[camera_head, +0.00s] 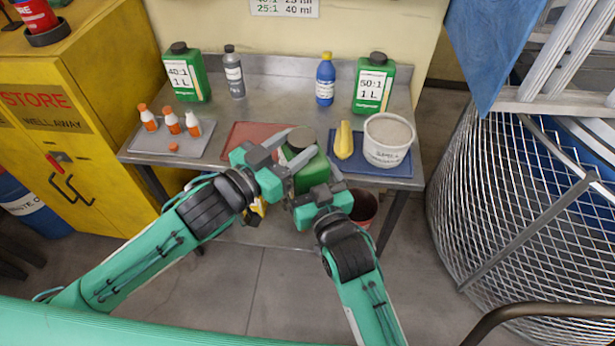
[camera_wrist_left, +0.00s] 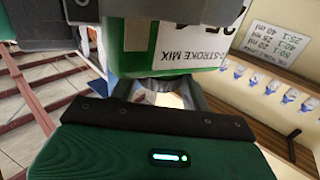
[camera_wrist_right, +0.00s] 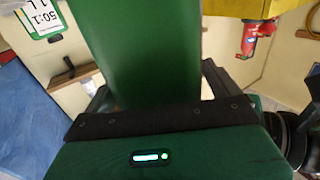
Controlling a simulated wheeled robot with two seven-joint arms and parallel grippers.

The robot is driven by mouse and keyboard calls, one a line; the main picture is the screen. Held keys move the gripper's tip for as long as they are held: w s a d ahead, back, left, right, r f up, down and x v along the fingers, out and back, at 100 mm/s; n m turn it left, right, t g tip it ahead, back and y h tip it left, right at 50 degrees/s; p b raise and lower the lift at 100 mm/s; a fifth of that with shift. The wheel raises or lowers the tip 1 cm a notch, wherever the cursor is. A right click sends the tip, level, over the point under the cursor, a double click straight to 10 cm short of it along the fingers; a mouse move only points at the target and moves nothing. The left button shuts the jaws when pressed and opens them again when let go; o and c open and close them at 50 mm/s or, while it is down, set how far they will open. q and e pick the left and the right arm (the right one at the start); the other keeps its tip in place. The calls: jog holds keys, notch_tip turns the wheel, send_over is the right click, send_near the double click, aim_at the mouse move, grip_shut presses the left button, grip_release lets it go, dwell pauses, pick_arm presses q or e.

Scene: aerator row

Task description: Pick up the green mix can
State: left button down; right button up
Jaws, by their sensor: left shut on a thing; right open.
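A green mix can (camera_head: 314,172) with a dark cap stands between my two grippers at the bench's front edge. My left gripper (camera_head: 289,158) is shut on it from the left. In the left wrist view the can (camera_wrist_left: 190,58) fills the top, with a white label reading "STROKE MIX". My right gripper (camera_head: 314,187) is open at the can's near side, a finger on either side of it. In the right wrist view the can's plain green wall (camera_wrist_right: 140,50) lies between the fingers. The can's base is hidden, so I cannot tell whether it touches the bench.
Two other green cans, 40:1 (camera_head: 187,75) and 50:1 (camera_head: 374,85), stand at the bench's back. A grey bottle (camera_head: 234,73), blue bottle (camera_head: 325,80), white bucket (camera_head: 388,142), yellow bottle (camera_head: 344,141) and small orange-capped bottles (camera_head: 171,122) stand around. A wire cage (camera_head: 530,210) is right.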

pick_arm(q)
jog(key=shift+r, duration=0.15)
pick_arm(e)
jog(key=c, duration=1.6)
pick_arm(q)
jog(key=c, duration=1)
grip_release()
jog(key=shift+c, duration=0.2)
pick_arm(e)
jog(key=shift+r, duration=0.2)
jog(key=shift+c, duration=1)
pick_arm(q)
jog(key=o, duration=0.4)
